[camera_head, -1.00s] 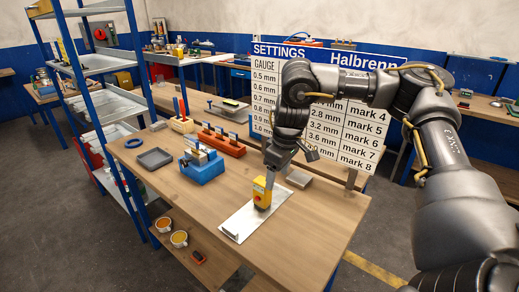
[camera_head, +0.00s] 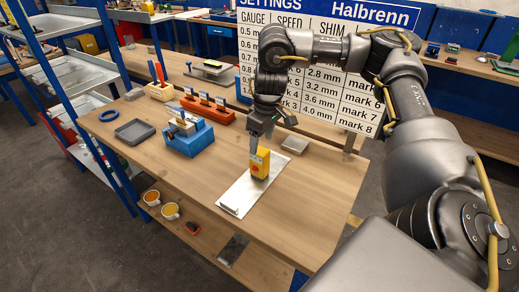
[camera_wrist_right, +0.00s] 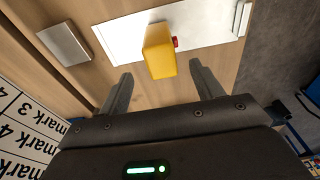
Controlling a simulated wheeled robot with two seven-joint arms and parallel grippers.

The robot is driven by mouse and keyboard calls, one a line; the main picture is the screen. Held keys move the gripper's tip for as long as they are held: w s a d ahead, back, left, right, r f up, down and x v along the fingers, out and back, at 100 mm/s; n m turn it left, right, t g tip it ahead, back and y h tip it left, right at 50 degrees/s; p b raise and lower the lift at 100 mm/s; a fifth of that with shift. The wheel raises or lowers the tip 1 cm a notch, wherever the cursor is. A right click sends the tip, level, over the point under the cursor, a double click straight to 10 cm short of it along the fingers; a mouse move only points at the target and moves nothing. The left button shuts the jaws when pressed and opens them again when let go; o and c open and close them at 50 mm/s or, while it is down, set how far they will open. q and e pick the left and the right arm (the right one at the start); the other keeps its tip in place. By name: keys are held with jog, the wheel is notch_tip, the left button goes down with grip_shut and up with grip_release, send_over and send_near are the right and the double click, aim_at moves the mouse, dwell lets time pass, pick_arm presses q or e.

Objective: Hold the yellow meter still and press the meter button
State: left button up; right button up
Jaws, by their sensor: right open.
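The yellow meter (camera_head: 260,164) stands on a white plate (camera_head: 243,194) on the wooden bench. A red button (camera_head: 254,172) shows low on its front face. In the right wrist view the meter (camera_wrist_right: 159,50) lies ahead of and between my two fingers, and the red button (camera_wrist_right: 175,42) sticks out of its right side. My right gripper (camera_wrist_right: 160,82) is open, and its fingers are apart from the meter on both sides. In the head view the right gripper (camera_head: 257,145) comes down from above and behind the meter. My left gripper is out of view.
A blue block fixture (camera_head: 189,139), a grey tray (camera_head: 134,132) and an orange rack (camera_head: 207,111) stand to the left on the bench. A grey block (camera_head: 295,145) lies right of the meter. The settings board (camera_head: 325,75) stands behind. The front right of the bench is clear.

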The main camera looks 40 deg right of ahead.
aim_at(260, 150)
jog(key=f, duration=0.4)
jog(key=shift+w+a+b, duration=0.1)
jog(key=shift+w+b, duration=0.15)
jog(key=shift+b, duration=0.05)
jog(key=shift+w+f, duration=0.1)
jog(key=shift+f, duration=0.5)
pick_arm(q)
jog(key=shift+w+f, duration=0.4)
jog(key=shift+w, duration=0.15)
pick_arm(e)
jog(key=shift+c, duration=0.3)
jog(key=c, duration=1.1)
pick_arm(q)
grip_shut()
pick_arm(e)
jog(key=shift+c, duration=0.2)
